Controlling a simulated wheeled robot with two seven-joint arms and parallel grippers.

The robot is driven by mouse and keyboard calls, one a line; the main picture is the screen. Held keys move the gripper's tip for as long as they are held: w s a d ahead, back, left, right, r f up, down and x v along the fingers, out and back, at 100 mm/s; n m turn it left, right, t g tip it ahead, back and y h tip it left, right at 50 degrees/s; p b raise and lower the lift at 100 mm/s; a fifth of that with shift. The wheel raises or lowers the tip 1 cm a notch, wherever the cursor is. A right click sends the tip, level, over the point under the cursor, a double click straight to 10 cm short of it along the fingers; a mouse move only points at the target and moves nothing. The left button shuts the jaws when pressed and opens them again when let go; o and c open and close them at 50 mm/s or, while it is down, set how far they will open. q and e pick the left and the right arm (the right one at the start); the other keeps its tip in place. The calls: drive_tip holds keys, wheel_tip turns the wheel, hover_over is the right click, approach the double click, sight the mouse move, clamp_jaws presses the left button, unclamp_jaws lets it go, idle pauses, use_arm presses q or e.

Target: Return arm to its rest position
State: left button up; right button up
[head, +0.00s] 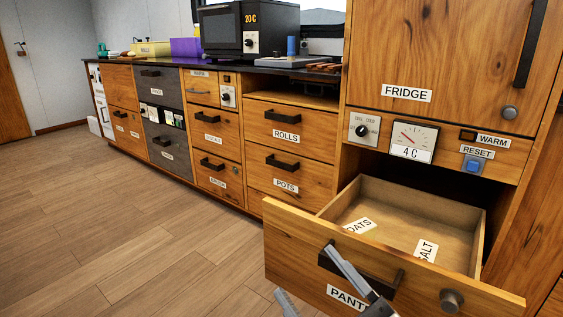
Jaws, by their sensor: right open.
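My right gripper (304,270) comes in from the bottom edge, in front of the open pantry drawer (290,240). Its two grey fingers are spread apart with nothing visible between them. One finger overlaps the drawer's dark bar handle (395,281) in the picture; I cannot tell whether it touches it. The rest of my right arm is cut off by the bottom edge. My left gripper is not in view.
The drawer juts out below the fridge (440,60) and shows "OATS" and "SALT" labels inside, with no items visible. Its round knob (451,300) is at right. Closed drawers run along the left counter, which carries an oven (225,32). The floor (130,230) at left is clear.

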drive_tip(key=s+d+f+m+g+h+b, duration=0.1)
drive_tip(key=s+d+f+m+g+h, duration=0.15)
drive_tip(key=f+m, duration=0.45)
drive_tip(key=s+d+f+m+g+h+b, duration=0.1)
drive_tip(key=s+f+m+g+h, duration=0.1)
drive_tip(key=f+m+h, duration=0.35)
use_arm(q)
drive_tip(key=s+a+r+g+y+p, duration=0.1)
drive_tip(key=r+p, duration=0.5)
drive_tip(key=p, duration=0.7)
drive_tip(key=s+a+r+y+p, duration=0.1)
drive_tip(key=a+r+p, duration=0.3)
drive_tip(key=p, duration=0.9)
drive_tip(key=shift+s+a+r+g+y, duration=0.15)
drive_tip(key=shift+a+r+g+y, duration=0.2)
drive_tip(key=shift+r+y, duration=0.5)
use_arm(e)
drive_tip(key=s+d+r+g+h, duration=0.2)
drive_tip(key=d+r, duration=0.4)
drive_tip(key=r, duration=0.2)
drive_tip(key=shift+s+r+m, duration=0.25)
drive_tip(key=shift+r+m, duration=0.05)
drive_tip(key=shift+m, duration=0.05)
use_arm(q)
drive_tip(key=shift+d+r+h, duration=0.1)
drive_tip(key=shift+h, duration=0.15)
